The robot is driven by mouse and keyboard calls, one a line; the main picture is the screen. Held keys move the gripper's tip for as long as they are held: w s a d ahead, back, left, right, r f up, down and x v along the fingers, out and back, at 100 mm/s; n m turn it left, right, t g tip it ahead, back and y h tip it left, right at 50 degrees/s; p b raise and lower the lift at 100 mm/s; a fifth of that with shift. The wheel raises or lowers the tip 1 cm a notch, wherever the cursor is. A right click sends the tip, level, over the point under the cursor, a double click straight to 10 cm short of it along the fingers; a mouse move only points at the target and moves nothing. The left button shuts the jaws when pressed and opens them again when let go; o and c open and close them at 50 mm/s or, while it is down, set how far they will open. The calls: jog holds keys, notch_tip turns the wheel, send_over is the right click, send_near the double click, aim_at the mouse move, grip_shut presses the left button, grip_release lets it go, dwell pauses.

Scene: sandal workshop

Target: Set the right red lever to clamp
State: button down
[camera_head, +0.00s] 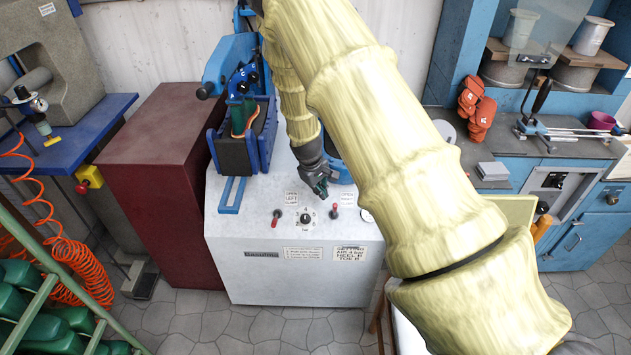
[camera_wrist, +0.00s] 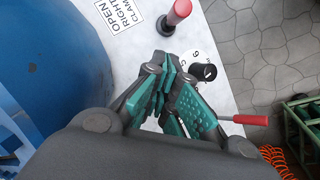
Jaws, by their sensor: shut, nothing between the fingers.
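The right red lever (camera_head: 335,209) stands on top of the pale machine (camera_head: 300,270), near its front edge, below an "open right clamp" label (camera_head: 347,198). In the wrist view the red lever (camera_wrist: 178,14) shows at the top, beside its label (camera_wrist: 122,15). My gripper (camera_head: 321,190) is just behind and left of that lever, low over the machine top. In the wrist view my gripper's green-padded fingers (camera_wrist: 168,88) are together and empty, apart from the lever. The left red lever (camera_head: 277,214) also shows in the wrist view (camera_wrist: 245,119).
A numbered dial (camera_head: 306,219) sits between the levers; its black knob (camera_wrist: 204,71) is close to my fingers in the wrist view. A blue rounded part (camera_wrist: 50,60) stands beside my gripper. A blue clamp assembly (camera_head: 240,120) rises at the machine's left.

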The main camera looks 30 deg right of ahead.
aim_at(335, 210)
jog(key=shift+s+d+f, duration=0.1)
jog(key=shift+s+d, duration=0.05)
jog(key=shift+s, duration=0.5)
jog(key=shift+s+d+f, duration=0.1)
jog(key=shift+s+d, duration=0.05)
jog(key=shift+s, duration=0.45)
jog(key=shift+s, duration=0.15)
jog(key=shift+s+a+t+h, duration=0.15)
jog(key=shift+t+h, duration=0.25)
jog(key=shift+t, duration=0.1)
